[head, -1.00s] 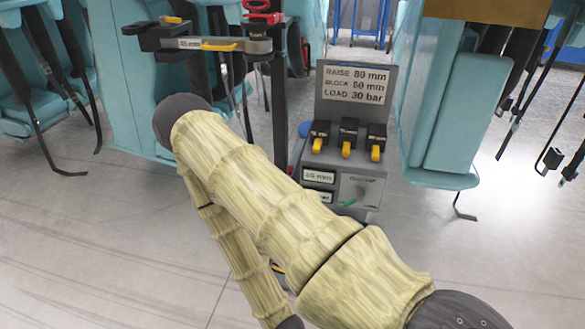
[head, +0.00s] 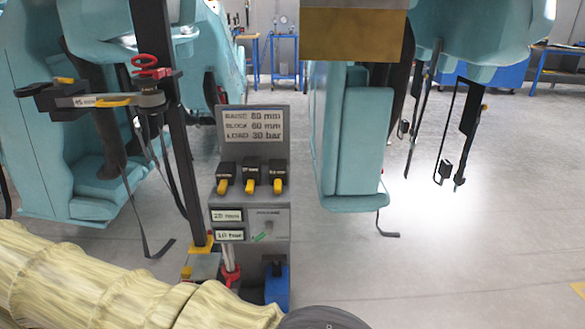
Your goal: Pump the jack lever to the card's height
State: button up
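The card (head: 253,125) stands on top of a grey control panel and reads RAISE 80 mm, BLOCK 60 mm, LOAD 30 bar. Below it, an upper readout (head: 227,216) seems to show 20 mm and a lower readout (head: 230,235) about 10 bar, both small and blurred. A green-tipped control (head: 262,237) sits beside them. A red-collared upright rod (head: 230,272) and a blue part (head: 277,288) show low by the panel; I cannot tell which belongs to the jack lever. My yellow-sleeved arm crosses the bottom left.
Several yellow-tipped black switches (head: 250,183) line the panel. A dark column (head: 170,120) carries a side arm (head: 95,100) with a red knob (head: 146,63). Teal train seats (head: 352,150) stand on both sides, with hanging straps. Grey floor (head: 480,270) is open at right.

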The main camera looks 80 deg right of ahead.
aim_at(275, 258)
jog(key=k, duration=0.8)
jog(key=z, duration=1.45)
jog(key=i, duration=0.5)
